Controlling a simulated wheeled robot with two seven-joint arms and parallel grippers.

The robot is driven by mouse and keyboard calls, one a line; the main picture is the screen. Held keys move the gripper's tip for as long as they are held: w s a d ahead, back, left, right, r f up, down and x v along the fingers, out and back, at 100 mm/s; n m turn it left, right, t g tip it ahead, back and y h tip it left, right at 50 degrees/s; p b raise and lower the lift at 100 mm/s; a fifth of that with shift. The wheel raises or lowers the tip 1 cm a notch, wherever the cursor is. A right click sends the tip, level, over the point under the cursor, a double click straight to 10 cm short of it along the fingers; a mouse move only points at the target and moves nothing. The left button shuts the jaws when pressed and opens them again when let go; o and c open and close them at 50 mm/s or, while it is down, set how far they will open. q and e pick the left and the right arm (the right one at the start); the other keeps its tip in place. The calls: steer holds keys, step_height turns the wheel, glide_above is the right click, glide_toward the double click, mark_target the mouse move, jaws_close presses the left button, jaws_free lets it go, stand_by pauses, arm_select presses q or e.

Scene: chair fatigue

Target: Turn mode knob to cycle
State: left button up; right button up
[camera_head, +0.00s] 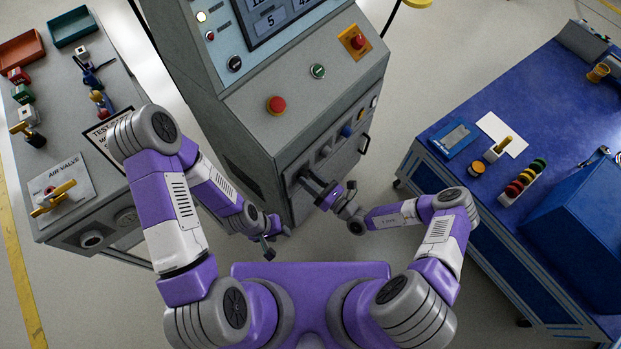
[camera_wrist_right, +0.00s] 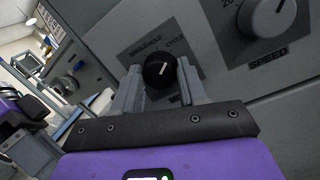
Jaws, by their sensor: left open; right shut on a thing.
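The mode knob (camera_wrist_right: 159,71) is round and black with a white pointer line. It sits on a grey panel with a label to its upper left ending in HOLD and a CYCLE label at its upper right. The pointer tilts up and right in the right wrist view. My right gripper (camera_wrist_right: 157,80) has its fingers on either side of the knob, shut on it. In the head view my right gripper (camera_head: 308,181) reaches the console's lower front; the knob is hidden there. My left gripper (camera_head: 269,243) is open and empty, in front of the console's left side.
A larger SPEED knob (camera_wrist_right: 265,15) is right of the mode knob. The grey console (camera_head: 245,130) has a red button (camera_head: 276,105) and a screen above. A grey valve bench (camera_head: 75,130) stands left, and a blue workbench (camera_head: 540,110) stands right.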

steer(key=shift+f+m, duration=0.1)
steer(key=shift+m, duration=0.5)
steer(key=o, duration=1.1)
steer(key=shift+c, duration=0.2)
steer(key=r+p+v, duration=0.1)
steer(key=v, duration=0.6)
steer(key=shift+s+d+f, duration=0.2)
steer(key=shift+s+f, duration=0.05)
steer(key=shift+f, duration=0.2)
